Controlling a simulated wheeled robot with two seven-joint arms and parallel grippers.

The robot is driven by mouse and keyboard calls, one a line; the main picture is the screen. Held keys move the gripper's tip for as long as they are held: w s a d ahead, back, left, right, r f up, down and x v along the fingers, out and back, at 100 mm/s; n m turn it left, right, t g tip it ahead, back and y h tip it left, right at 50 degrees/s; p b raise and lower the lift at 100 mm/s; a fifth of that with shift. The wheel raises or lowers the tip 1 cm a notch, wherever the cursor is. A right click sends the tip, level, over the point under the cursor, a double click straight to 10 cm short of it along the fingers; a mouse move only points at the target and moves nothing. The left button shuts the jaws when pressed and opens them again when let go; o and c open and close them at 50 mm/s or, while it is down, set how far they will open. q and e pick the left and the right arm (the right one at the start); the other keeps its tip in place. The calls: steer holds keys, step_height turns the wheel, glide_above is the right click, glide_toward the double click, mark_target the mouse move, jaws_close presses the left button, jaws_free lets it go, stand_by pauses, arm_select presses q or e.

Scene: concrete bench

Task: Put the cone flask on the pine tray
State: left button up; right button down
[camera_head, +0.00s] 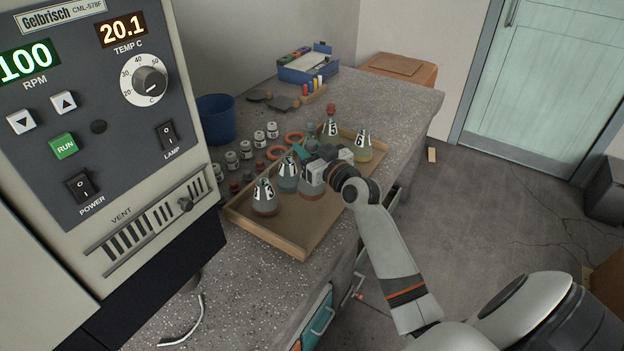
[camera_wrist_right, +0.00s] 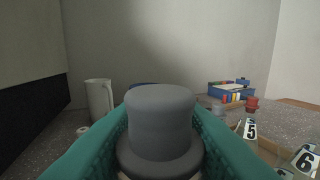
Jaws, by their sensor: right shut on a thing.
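The pine tray (camera_head: 272,238) is a shallow wooden tray on the bench, with numbered cone flasks in and around it. My right gripper (camera_head: 306,156) is shut on the neck of a cone flask with reddish liquid (camera_head: 312,181), which is at or just above the tray; I cannot tell if its base touches. In the right wrist view its grey stopper (camera_wrist_right: 160,125) stands between the teal fingers. Its label is mostly hidden. Two flasks (camera_head: 264,198) (camera_head: 288,176) stand in the tray to its left. My left gripper is not in view.
Small white-capped jars (camera_head: 246,149), orange rings (camera_head: 294,138) and a blue bin (camera_head: 216,118) lie beyond the tray. The large control unit (camera_head: 100,120) blocks the left. The tray's front right is bare.

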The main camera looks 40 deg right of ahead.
step_height(320, 180, down, 4)
steer(key=shift+r+b, duration=0.1)
steer(key=shift+b, duration=0.25)
step_height(320, 180, down, 4)
steer(key=shift+r+b, duration=0.2)
steer(key=shift+b, duration=0.45)
steer(key=c, duration=1)
jaws_free()
steer(key=shift+c, duration=0.2)
